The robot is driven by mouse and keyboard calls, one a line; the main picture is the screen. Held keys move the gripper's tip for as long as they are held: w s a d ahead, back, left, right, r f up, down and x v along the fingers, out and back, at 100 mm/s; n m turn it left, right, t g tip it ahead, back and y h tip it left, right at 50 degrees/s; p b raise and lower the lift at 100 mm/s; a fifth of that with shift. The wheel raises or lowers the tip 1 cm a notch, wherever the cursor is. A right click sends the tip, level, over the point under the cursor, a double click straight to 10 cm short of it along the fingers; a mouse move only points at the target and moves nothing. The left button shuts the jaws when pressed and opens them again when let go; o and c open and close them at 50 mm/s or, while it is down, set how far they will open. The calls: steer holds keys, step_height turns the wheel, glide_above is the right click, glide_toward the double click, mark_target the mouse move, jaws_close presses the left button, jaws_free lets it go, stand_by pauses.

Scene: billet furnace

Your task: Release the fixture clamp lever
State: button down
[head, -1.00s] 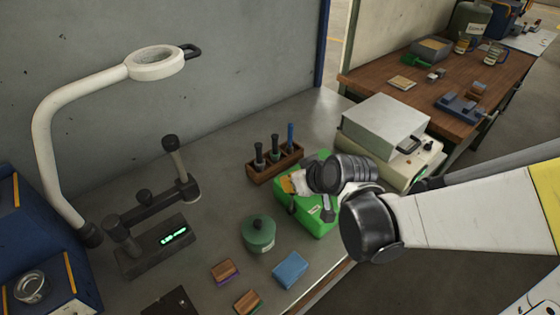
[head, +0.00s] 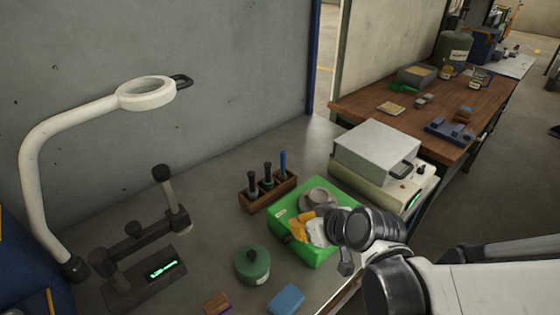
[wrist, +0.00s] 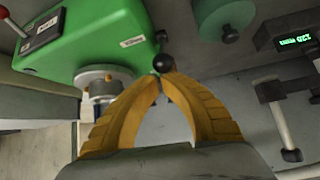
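The green fixture (head: 290,207) sits on the grey bench in the head view, with a grey round part (head: 318,198) on top. My gripper (head: 296,226), with its orange fingers, is over the fixture's near side. In the wrist view the green fixture body (wrist: 110,35) fills the upper left. A lever's black ball knob (wrist: 163,62) shows right at my fingertips (wrist: 159,78), which come together. Whether they touch the knob I cannot tell. A red-tipped lever (wrist: 10,20) shows at the upper left corner. Which lever is the clamp lever is unclear.
A green lidded pot (head: 252,265) and a blue block (head: 287,299) stand near the fixture. A wooden tool rack (head: 268,191) is behind it and a beige instrument (head: 380,185) to its right. A dark gauge stand (head: 145,275) and white lamp arm (head: 32,170) are left.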

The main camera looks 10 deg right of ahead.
steer(key=shift+s+f, duration=0.2)
steer(key=shift+s, duration=0.05)
steer(key=w+r+p, duration=0.1)
steer(key=w+a+r, duration=0.1)
steer(key=w+r, duration=0.1)
steer(key=shift+w+p, duration=0.15)
steer(key=shift+p, duration=0.2)
steer(key=s+d+r+p, duration=0.2)
steer(key=s+d+p, duration=0.1)
steer(key=s, duration=0.5)
steer(key=shift+s+d+r, duration=0.15)
steer(key=shift+d+r, duration=0.1)
steer(key=shift+d, duration=0.4)
steer(key=shift+f, duration=0.1)
